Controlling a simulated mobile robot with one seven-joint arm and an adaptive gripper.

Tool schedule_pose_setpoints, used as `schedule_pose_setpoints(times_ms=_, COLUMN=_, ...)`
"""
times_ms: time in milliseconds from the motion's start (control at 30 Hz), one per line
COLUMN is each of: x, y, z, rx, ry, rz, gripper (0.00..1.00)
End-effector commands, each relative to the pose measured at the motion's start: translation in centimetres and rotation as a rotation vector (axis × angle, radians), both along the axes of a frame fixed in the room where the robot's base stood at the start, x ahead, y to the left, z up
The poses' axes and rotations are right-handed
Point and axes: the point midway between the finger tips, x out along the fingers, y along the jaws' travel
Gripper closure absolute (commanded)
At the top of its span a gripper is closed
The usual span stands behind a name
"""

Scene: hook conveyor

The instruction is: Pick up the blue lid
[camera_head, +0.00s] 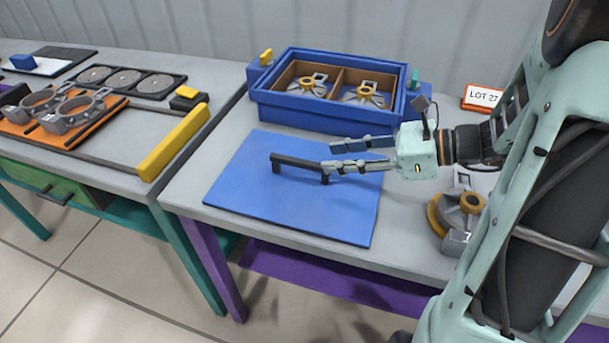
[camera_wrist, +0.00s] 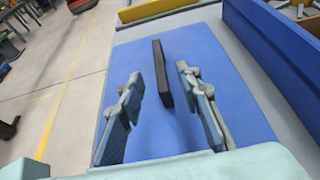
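The blue lid (camera_head: 245,205) is a flat blue panel lying on the grey table, with a black bar handle (camera_head: 295,163) standing up from its middle. My gripper (camera_head: 330,156) is above the lid, reaching in from the right, with its two fingers apart. In the wrist view the lid (camera_wrist: 150,135) fills the middle. The handle (camera_wrist: 161,75) shows there between the two fingertips (camera_wrist: 160,78), with a gap on each side. I see no contact. In the head view the fingertips are near the handle's right end; how far the fingers overlap the handle in height is unclear.
A blue box (camera_head: 320,112) with two compartments holding metal parts stands behind the lid. A loose metal and orange part (camera_head: 458,217) sits right of the lid. An orange "LOT 27" sign (camera_head: 482,97) stands behind my arm. A second table (camera_head: 120,150) is left.

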Motion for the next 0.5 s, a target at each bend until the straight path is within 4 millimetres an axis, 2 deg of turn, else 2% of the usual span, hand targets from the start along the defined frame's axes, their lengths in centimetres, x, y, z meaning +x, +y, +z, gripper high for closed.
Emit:
schedule_pose_setpoints(times_ms=100, x=0.6, y=1.9, z=-1.0, rx=-0.002, ry=0.001, rz=0.004, gripper=0.68)
schedule_pose_setpoints(times_ms=367, x=1.3, y=3.8, z=-1.8, rx=-0.002, ry=0.0, rz=0.004, gripper=0.68)
schedule_pose_setpoints(times_ms=500, x=1.8, y=5.7, z=-2.8, rx=-0.003, ry=0.001, rz=0.006, gripper=0.68)
